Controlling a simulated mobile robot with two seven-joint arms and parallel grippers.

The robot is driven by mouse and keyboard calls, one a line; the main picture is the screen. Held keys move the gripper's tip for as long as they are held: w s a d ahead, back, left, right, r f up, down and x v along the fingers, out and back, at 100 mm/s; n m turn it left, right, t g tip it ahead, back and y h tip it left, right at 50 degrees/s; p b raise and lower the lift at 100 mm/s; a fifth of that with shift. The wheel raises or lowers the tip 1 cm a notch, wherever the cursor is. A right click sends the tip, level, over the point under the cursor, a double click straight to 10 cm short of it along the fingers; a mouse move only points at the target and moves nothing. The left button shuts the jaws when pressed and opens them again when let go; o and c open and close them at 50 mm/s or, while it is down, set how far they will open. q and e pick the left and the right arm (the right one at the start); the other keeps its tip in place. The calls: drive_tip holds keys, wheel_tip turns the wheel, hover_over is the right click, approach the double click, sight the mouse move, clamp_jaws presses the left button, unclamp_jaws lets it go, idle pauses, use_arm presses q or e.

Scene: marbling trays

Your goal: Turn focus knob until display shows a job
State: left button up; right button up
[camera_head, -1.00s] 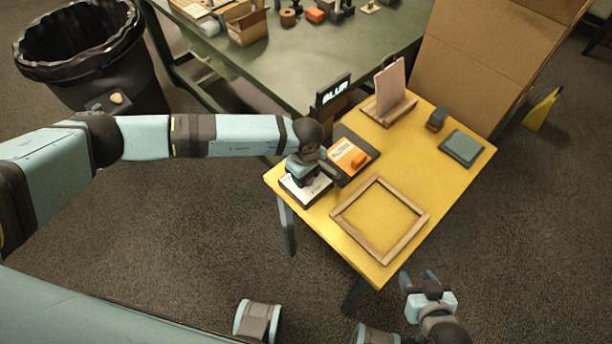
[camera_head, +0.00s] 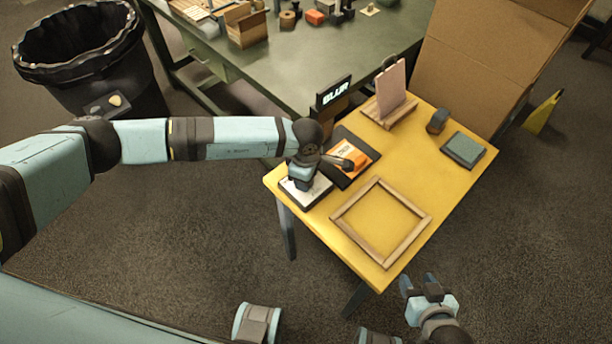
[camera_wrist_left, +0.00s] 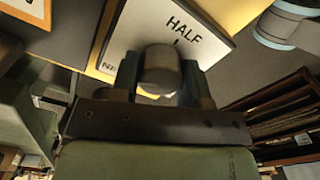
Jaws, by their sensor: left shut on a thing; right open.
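The focus knob (camera_wrist_left: 160,68) is a grey round knob on a white dial plate, seen in the left wrist view. The plate (camera_wrist_left: 128,32) reads "HALF" near a dark tick, and a partly covered label begins "NE". My left gripper (camera_wrist_left: 160,80) is shut on the knob, one finger on each side. In the head view the left gripper (camera_head: 302,180) is over the dial plate (camera_head: 318,192) at the yellow table's left corner and hides the knob. The black display (camera_head: 334,91) reads "BLUR". My right gripper (camera_head: 419,284) is open and empty, off the table's front edge.
The yellow table (camera_head: 440,190) carries a wooden frame (camera_head: 352,236), an orange box (camera_head: 362,152) on a dark mat, a stand with a pinkish board (camera_head: 390,90), a dark block (camera_head: 437,121) and a grey-green pad (camera_head: 463,150). A green workbench (camera_head: 300,65) stands behind.

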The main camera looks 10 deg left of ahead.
use_arm(q)
drive_tip(key=o, duration=0.9)
drive_tip(key=shift+r, duration=0.15)
wheel_tip(320, 180, up, 14)
drive_tip(key=shift+f, duration=0.2)
